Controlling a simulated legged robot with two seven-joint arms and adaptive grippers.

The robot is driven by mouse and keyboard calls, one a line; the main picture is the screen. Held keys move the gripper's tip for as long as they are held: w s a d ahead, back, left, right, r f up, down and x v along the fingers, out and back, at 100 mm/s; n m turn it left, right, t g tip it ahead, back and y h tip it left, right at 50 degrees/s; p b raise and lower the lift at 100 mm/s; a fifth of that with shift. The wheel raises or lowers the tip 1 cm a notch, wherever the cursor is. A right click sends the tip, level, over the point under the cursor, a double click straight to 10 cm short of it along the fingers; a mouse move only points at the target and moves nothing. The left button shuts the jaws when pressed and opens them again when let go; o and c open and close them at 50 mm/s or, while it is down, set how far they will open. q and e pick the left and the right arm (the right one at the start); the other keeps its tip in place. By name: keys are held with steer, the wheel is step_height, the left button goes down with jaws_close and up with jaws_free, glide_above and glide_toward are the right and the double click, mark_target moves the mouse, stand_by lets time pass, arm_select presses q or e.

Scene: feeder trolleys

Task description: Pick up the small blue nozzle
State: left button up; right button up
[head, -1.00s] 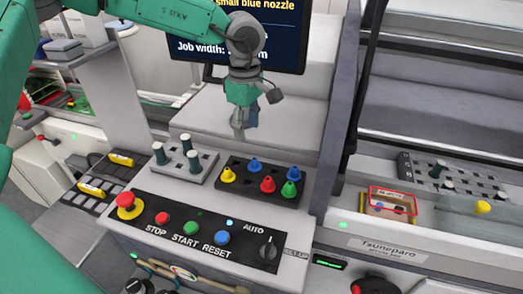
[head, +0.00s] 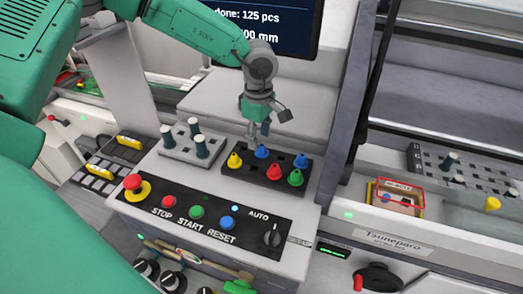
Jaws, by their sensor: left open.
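A black nozzle tray (head: 235,177) on the machine ledge holds several coloured nozzles. One blue nozzle (head: 261,151) stands in its back row, left of centre. Another blue nozzle (head: 301,160) stands at the back right. I cannot clearly tell which of the two is smaller. My left gripper (head: 257,139) points down just above the back-left blue nozzle, open and empty. Its fingers overlap the back edge of the tray in the head view, and I cannot tell whether they touch the nozzle. My right gripper is not in view.
Close by in the tray stand yellow (head: 234,160), red (head: 274,171) and green (head: 296,178) nozzles. A grey holder (head: 178,152) with dark pegs is to the left. A button panel (head: 185,220) lies in front. A grey post (head: 343,110) rises to the right.

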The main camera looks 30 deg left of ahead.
mark_target(262, 145)
arm_select(q)
steer(key=f, duration=0.4)
steer(key=shift+w+d+f, duration=0.2)
steer(key=shift+w+d, duration=0.1)
steer(key=shift+d, duration=0.1)
steer(key=shift+a, duration=0.15)
steer(key=c, duration=0.9)
step_height(262, 145, up, 10)
steer(key=shift+r, duration=0.1)
